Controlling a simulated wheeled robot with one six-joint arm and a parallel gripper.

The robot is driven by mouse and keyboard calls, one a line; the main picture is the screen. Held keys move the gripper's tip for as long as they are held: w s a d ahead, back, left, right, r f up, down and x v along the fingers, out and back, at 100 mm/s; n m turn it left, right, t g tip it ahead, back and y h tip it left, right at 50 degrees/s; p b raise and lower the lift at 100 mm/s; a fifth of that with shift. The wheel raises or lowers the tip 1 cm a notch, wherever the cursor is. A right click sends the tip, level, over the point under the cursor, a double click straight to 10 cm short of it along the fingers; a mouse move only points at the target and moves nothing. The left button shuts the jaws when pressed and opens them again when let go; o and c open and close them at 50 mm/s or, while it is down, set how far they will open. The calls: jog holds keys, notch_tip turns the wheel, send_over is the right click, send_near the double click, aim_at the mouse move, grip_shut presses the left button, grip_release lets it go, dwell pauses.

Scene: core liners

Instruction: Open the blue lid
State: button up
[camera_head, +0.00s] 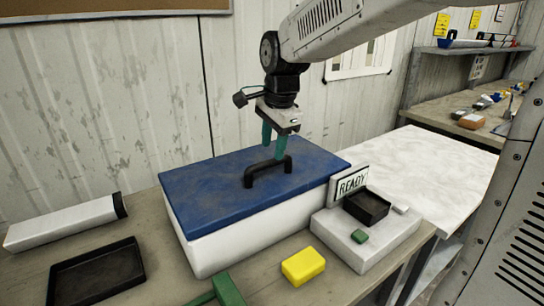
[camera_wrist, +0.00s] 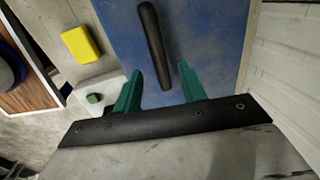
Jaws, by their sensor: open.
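The blue lid (camera_head: 220,185) lies flat and closed on a white box (camera_head: 225,242) on the bench. A black bar handle (camera_head: 267,170) stands up on the lid. My gripper (camera_head: 273,142) is open above the handle, its green fingers pointing down. In the wrist view, the handle (camera_wrist: 154,48) lies ahead of my gripper (camera_wrist: 160,85), roughly in line with the gap between the fingertips. The blue lid (camera_wrist: 205,35) fills the background there. I cannot tell whether a finger touches the handle.
A yellow block (camera_head: 303,266) is in front. At left are a dark tray (camera_head: 95,275) and a long white liner (camera_head: 62,222). A white surface (camera_head: 440,160) lies beyond at right.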

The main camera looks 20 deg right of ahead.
aim_at(271, 160)
jog(key=shift+w+a+f, duration=0.1)
jog(key=shift+w+f, duration=0.1)
jog(key=shift+f, duration=0.8)
jog(key=shift+w+f, duration=0.2)
jog(key=shift+f, duration=0.8)
grip_shut()
